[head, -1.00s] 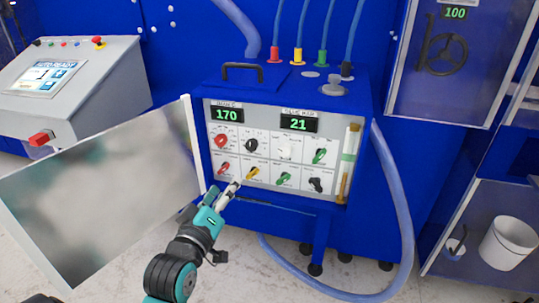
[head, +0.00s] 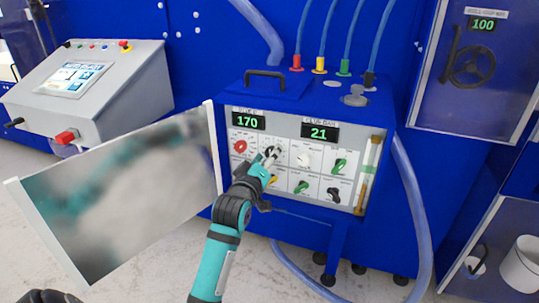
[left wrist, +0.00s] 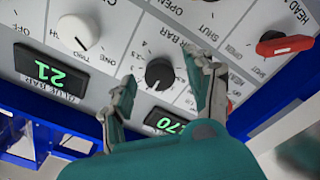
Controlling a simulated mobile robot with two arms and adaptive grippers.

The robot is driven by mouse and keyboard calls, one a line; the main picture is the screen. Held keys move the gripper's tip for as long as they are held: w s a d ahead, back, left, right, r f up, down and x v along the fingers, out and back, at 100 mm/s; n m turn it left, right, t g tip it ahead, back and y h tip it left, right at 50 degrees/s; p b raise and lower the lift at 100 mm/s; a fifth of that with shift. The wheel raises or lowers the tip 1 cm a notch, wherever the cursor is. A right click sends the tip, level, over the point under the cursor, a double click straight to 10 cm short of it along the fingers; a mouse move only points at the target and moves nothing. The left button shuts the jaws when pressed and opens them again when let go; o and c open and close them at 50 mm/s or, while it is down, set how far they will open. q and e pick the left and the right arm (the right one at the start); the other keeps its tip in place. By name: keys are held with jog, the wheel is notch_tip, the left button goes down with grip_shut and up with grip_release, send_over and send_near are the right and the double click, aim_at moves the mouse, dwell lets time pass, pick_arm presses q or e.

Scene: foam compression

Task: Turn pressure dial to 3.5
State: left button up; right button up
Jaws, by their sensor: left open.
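The machine's control panel (head: 320,160) carries several knobs and two green displays. The left display (head: 249,121) reads 170 and the right one (head: 318,132) reads 21. A black round dial (left wrist: 160,74) with a white pointer and a scale marked BAR is in the left wrist view. In the head view, this dial (head: 273,151) is partly behind my left gripper (head: 266,160). The gripper is open, its fingers on either side of the dial. I cannot tell whether they touch it. My right gripper is not in view.
A red knob (head: 239,146) and a white knob (head: 303,159) flank the black dial. Green knobs (head: 339,166) are further right. An open door panel (head: 120,190) stands left of the machine. A hose (head: 415,210) curves along the right.

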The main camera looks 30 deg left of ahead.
pick_arm(q)
jog(key=shift+w+a, duration=0.15)
jog(key=shift+w, duration=0.25)
grip_shut()
